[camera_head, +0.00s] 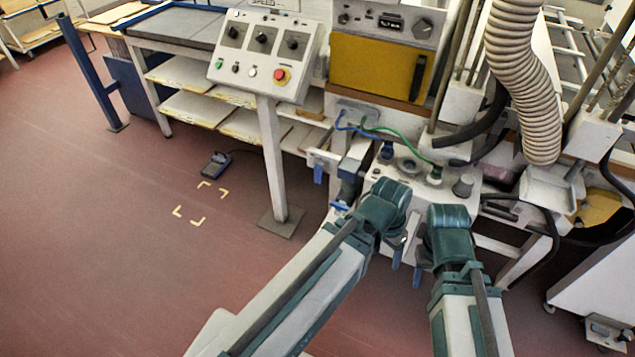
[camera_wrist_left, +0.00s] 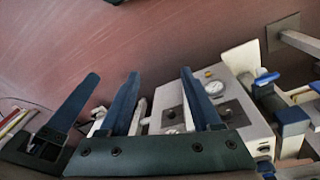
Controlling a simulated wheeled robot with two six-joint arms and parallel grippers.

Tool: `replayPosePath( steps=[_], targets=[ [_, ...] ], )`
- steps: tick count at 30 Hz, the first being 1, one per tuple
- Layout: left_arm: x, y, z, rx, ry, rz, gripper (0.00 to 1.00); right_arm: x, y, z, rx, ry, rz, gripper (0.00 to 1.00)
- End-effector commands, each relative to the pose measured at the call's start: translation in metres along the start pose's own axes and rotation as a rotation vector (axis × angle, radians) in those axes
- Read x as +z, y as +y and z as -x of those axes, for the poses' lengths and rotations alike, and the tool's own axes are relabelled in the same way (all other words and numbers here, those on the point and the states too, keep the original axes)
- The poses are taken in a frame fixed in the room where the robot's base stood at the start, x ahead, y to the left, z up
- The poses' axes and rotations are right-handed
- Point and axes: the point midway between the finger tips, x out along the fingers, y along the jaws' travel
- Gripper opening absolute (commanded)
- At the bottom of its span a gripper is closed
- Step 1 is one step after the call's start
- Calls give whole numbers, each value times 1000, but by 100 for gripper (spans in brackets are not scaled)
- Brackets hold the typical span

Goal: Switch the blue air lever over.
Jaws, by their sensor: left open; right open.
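The blue air lever (camera_head: 340,206) appears as a small blue handle low on the air unit, left of my left gripper, partly hidden by my arm. In the left wrist view the blue lever (camera_wrist_left: 267,78) is right of the fingers, against a white plate. My left gripper (camera_wrist_left: 160,73) is open and empty, its two blue fingers apart and not touching the lever. In the head view my left gripper (camera_head: 397,248) is mostly hidden by its own wrist. My right gripper (camera_head: 418,272) is open beside it, largely hidden behind its wrist.
A pale box with a round gauge (camera_wrist_left: 214,88) lies beyond my left fingers. The control panel (camera_head: 265,52) stands on a post at left. A ribbed hose (camera_head: 520,80) hangs at right. Floor at left is mostly clear.

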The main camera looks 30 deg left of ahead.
Motion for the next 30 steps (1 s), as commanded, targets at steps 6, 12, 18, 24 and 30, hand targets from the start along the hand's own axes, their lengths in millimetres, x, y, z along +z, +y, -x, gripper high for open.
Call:
replayPosePath(
  steps=[6,12,18,24,30],
  targets=[
    [-41,-33,-75,182,307,-67,65,-6,-9,-95,1,1,3,50],
    [-75,-82,-100,224,635,-88,65,-10,-15,-162,2,2,6,50],
    [-91,-158,-112,145,962,-53,65,-14,-21,-228,3,3,8,50],
    [-78,-252,-117,-41,1243,40,65,-18,-27,-293,4,3,11,50],
    [-42,-335,-119,-252,1412,156,65,-21,-32,-341,5,4,13,50]
  ],
)
